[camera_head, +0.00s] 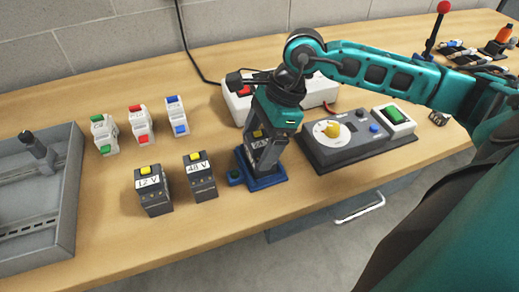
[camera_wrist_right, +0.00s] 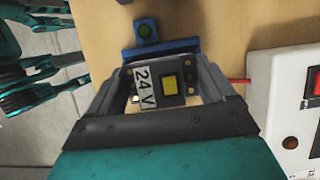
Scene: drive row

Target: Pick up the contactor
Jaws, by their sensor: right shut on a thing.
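The contactor is a dark block with a yellow button and a white "24 V" label (camera_wrist_right: 158,88). It sits between the fingers of my right gripper (camera_wrist_right: 165,90), which is shut on it. In the head view the right gripper (camera_head: 262,150) points down over a blue stand (camera_head: 270,183), and the fingers partly cover the contactor. I cannot tell whether the contactor touches the stand. Two similar blocks, labelled "12 V" (camera_head: 153,191) and "48 V" (camera_head: 200,177), stand on the bench to the left. My left gripper is not in view.
A grey tray with rails (camera_head: 72,185) lies at the left. Several white modules (camera_head: 139,125) stand behind the labelled blocks. A white power strip (camera_head: 235,103) is behind the gripper; a grey control box (camera_head: 335,150) is close on its right.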

